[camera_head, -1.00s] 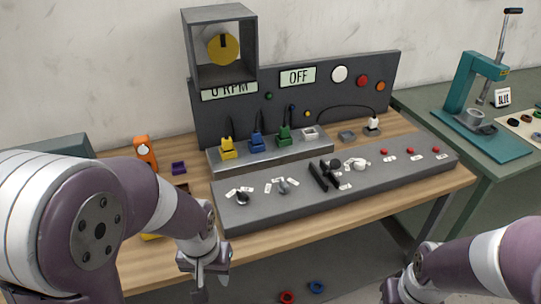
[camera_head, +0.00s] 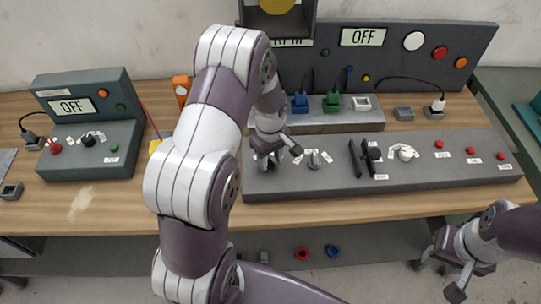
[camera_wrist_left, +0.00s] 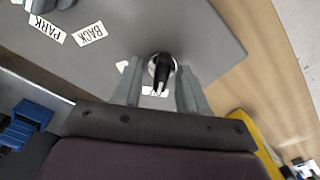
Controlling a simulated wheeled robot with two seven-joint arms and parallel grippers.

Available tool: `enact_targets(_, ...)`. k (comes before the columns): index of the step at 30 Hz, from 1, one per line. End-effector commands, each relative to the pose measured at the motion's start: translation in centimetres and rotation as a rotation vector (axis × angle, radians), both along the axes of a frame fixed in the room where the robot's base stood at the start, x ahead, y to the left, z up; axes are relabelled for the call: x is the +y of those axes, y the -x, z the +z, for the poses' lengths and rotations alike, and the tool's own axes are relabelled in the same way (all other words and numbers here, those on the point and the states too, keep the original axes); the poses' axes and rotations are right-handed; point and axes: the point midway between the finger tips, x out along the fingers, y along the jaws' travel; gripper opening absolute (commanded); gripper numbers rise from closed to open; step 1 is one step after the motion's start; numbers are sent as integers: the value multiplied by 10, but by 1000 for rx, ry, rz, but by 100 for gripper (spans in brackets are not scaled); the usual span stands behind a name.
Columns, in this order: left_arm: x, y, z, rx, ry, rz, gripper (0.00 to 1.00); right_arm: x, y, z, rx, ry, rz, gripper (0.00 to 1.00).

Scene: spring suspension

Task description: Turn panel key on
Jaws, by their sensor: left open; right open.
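The long grey control panel (camera_head: 330,180) lies on the wooden table. Its leftmost black key-like knob (camera_wrist_left: 162,70) shows in the left wrist view, on a round silver base, with a partly hidden white label beside it. My left gripper (camera_wrist_left: 160,88) is open, with one finger on each side of the knob; I cannot tell whether they touch it. In the head view my left gripper (camera_head: 272,155) is over the panel's left end and mostly hides the knob. The display (camera_head: 363,37) behind reads OFF. My right gripper (camera_head: 447,275) is open and empty, low at the right.
A silver lever (camera_head: 313,158), black levers (camera_head: 362,158) and a white knob (camera_head: 403,152) stand further right on the panel. Blue (camera_head: 299,102) and green (camera_head: 332,102) plugs stand behind. A smaller green console (camera_head: 85,145) reading OFF is at the left.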

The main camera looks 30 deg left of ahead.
Motion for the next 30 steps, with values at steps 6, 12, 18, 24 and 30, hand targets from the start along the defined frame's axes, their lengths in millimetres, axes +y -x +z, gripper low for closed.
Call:
enact_targets(6,0,0,-5,-1,0,-1,43,0,0,1,0,0,0,43)
enact_targets(12,0,0,-5,-1,0,-1,10,0,0,1,0,0,0,43)
enact_targets(18,0,0,-4,-3,-1,-2,0,0,0,1,0,0,0,43)
enact_targets(24,0,-1,-4,-3,-1,-33,0,0,0,2,0,0,0,43)
enact_targets(30,1,0,-3,-3,0,-137,0,0,0,4,0,0,0,43)
